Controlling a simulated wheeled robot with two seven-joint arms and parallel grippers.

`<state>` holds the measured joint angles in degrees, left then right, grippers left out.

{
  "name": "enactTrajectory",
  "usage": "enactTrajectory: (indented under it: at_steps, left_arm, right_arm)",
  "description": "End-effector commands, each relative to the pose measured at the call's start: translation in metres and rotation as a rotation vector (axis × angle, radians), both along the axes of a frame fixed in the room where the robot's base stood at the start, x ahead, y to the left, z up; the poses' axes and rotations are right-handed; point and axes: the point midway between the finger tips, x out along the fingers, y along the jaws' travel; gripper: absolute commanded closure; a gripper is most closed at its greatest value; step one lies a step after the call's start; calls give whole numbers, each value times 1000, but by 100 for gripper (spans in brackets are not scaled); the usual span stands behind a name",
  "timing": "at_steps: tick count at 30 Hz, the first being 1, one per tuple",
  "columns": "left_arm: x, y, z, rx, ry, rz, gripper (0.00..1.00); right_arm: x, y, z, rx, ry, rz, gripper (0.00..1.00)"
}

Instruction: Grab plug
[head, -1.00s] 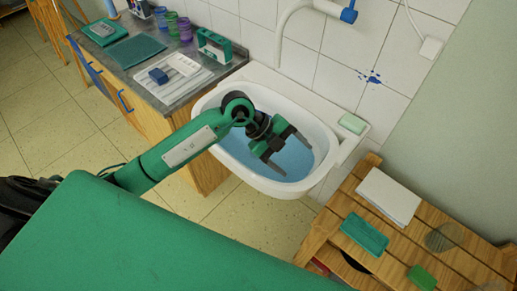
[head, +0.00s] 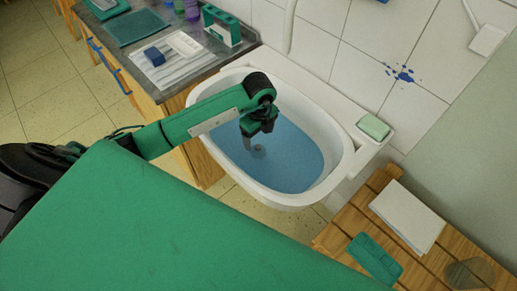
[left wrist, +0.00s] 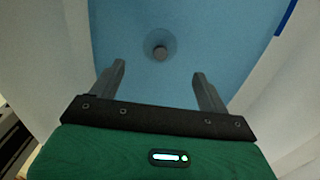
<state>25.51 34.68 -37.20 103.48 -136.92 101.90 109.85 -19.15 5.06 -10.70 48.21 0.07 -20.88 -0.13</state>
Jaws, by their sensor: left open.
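The plug (head: 259,149) is a small grey round piece at the bottom of the white sink (head: 347,168), under blue water. It also shows in the left wrist view (left wrist: 160,53), beyond the fingertips and roughly midway between them. My left gripper (head: 250,140) points down over the sink, just left of the plug in the head view. In the left wrist view its two fingers (left wrist: 161,77) are apart with nothing between them. I cannot tell how far above the plug the tips are. My right gripper is not in view.
A counter (head: 165,98) with a white tray, a blue sponge and a green holder (head: 221,25) adjoins the sink on the left. Green soap (head: 374,127) lies on the sink's right ledge. A wooden slatted table (head: 345,228) with paper and a teal box stands at the right.

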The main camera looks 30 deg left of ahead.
Motion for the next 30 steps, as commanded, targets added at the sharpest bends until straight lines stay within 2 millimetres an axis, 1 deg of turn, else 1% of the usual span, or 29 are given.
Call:
enactTrajectory:
  at_steps: [1,3,8,10,15,18,21,26,27,29,30]
  left_arm:
    - [-1,0,-7,-1,3,1,22]
    - [0,0,-15,-1,3,0,22]
    - [0,0,-24,-1,0,0,22]
    - [0,1,-32,-1,3,0,22]
    - [1,4,-58,-2,3,0,22]
    - [1,4,-69,-2,2,-1,22]
    - [1,4,-73,-1,0,-1,22]
    - [2,4,-74,-1,-1,-1,22]
    - [2,4,-73,-1,-1,-1,24]
    - [2,4,-73,-1,-1,-1,36]
    - [2,4,-73,-1,-1,-1,44]
  right_arm:
    - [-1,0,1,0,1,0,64]
    - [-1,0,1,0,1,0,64]
    - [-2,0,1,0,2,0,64]
    - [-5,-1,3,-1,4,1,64]
    - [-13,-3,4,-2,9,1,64]
    - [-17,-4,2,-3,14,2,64]
    - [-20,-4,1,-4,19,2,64]
    - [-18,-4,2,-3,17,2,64]
    - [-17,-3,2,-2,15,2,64]
    - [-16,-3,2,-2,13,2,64]
    - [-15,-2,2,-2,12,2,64]
